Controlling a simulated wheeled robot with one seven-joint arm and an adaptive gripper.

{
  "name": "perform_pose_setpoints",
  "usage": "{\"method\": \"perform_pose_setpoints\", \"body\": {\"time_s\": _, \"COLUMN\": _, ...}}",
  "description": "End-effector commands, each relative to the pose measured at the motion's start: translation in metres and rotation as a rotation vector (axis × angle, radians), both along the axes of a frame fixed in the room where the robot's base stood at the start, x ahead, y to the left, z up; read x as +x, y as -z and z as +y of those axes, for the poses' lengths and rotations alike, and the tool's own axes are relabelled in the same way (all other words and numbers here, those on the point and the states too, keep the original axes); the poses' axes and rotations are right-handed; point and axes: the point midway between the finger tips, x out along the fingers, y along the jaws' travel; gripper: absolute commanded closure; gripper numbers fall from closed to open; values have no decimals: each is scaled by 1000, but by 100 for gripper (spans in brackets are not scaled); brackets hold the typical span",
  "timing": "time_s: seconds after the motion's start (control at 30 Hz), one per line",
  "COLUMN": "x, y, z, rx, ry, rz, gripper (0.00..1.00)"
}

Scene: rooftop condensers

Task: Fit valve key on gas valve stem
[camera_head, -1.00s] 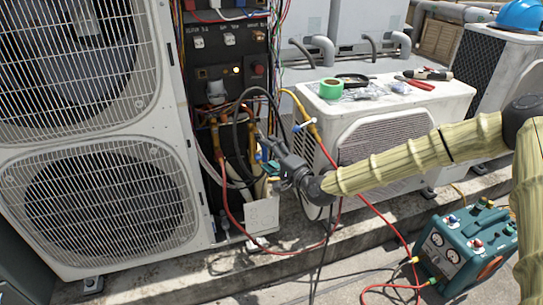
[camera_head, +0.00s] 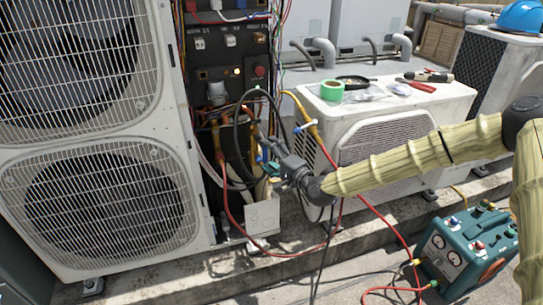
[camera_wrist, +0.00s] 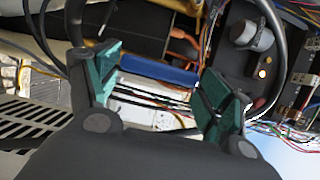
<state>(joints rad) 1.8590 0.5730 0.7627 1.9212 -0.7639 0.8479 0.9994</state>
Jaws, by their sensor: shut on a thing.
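My gripper (camera_head: 268,158) is at the open service bay of the tall condenser, in front of its pipes and hoses. In the wrist view its two green-padded fingers (camera_wrist: 158,85) stand apart, with a blue bar (camera_wrist: 160,70) spanning between the pads. I take this bar to be the valve key's handle, gripped between the fingers. The rest of the key is not clear in either view. Copper pipes (camera_head: 214,135) run down inside the bay. I cannot make out the gas valve stem, or whether the key touches it.
Black hoses and a red hose (camera_head: 226,190) loop around the bay. A white condenser (camera_head: 390,120) with green tape and tools on top stands to the right. A teal machine with gauges (camera_head: 465,250) sits at the lower right.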

Motion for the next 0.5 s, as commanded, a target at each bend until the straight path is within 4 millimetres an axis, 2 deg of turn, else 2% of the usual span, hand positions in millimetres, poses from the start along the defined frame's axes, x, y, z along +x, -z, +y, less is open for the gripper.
{"method": "perform_pose_setpoints", "body": {"time_s": 0.5, "x": 6, "y": 0, "z": 2, "rx": 1, "ry": 0, "rz": -1, "gripper": 47}}
